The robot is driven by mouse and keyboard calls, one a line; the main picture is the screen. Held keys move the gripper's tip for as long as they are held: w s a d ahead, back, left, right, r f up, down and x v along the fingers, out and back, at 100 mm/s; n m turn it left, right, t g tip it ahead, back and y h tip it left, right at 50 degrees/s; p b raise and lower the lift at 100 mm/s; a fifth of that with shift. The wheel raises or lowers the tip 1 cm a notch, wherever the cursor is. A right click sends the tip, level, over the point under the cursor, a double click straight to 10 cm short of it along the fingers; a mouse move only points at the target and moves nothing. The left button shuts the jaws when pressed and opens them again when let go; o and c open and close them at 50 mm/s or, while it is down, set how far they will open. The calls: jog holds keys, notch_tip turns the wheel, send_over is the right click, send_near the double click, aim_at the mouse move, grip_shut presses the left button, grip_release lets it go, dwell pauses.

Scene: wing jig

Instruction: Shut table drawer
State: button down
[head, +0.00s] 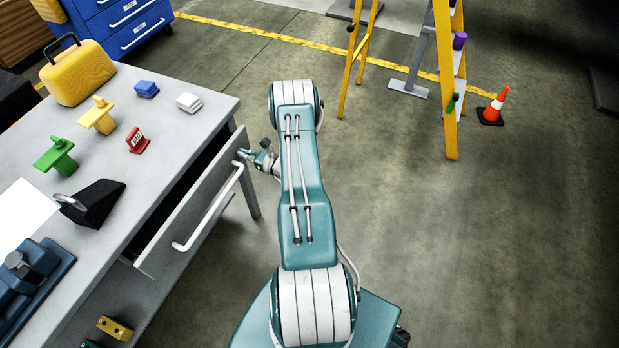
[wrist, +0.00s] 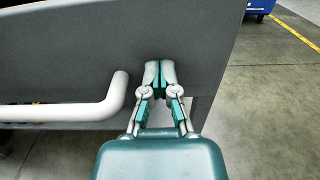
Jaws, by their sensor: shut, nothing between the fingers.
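The grey table drawer (head: 192,207) stands partly open, with a dark gap behind its front panel. Its white bar handle (head: 213,208) runs along the front. In the wrist view the drawer front (wrist: 70,55) fills the upper left, and the handle (wrist: 70,113) ends just left of my fingers. My gripper (head: 243,154) is shut and empty near the far end of the drawer front, beside the handle and not around it. In the wrist view its fingertips (wrist: 160,72) point at the panel; I cannot tell whether they touch it.
The grey tabletop (head: 175,120) carries a yellow case (head: 78,73), green and yellow pieces, small blocks and a black wedge (head: 93,203). A blue cabinet (head: 125,22) stands behind. A yellow ladder (head: 446,80) and orange cone (head: 494,106) stand at upper right. The floor at right is clear.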

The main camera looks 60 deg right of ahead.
jog(key=w, duration=0.2)
jog(key=w+a, duration=0.1)
jog(key=w, duration=0.4)
jog(key=shift+w+a+r, duration=0.15)
jog(key=shift+a, duration=0.25)
jog(key=shift+w+d, duration=0.4)
jog(key=shift+w, duration=0.05)
jog(key=shift+w+a, duration=0.1)
jog(key=shift+a, duration=0.15)
